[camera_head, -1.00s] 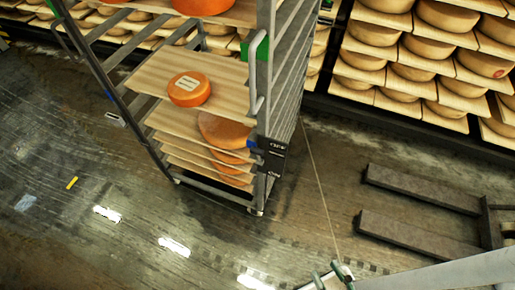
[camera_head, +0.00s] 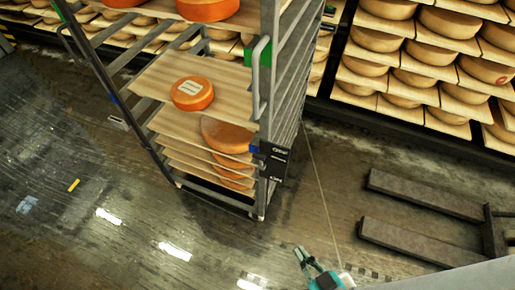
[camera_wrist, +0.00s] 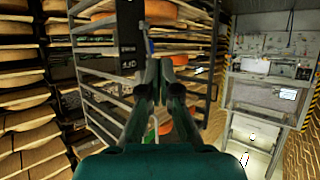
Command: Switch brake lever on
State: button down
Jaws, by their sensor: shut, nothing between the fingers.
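A black switch box (camera_head: 276,163) with white lettering is fixed to the near right post of the metal cheese rack (camera_head: 268,110). A small blue piece (camera_head: 254,150), which looks like the brake lever, sticks out at its left side. My gripper (camera_head: 303,252), with a teal body, is shut and empty, low and right of the box in the head view. In the wrist view its fingers (camera_wrist: 160,65) partly hide the rack behind.
Orange cheese wheels, one with a white label (camera_head: 192,93), lie on the rack's wooden boards. Shelves full of cheese (camera_head: 425,50) line the back. Dark forks (camera_head: 420,240) lie low at the right. The wet floor at left is mostly clear.

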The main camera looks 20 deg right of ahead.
jog(key=w+f+m+g+h, duration=0.2)
jog(key=w+h, duration=0.2)
jog(key=w, duration=1.3)
jog(key=w+a+r+m+g+h, duration=0.3)
jog(key=w+r+m, duration=0.5)
jog(key=r, duration=0.4)
jog(key=shift+w+a+r+g+h, duration=0.3)
jog(key=shift+w+a+h, duration=0.25)
jog(key=shift+a, duration=0.25)
jog(key=shift+f, duration=0.1)
jog(key=x, duration=1)
jog(key=shift+a, duration=0.1)
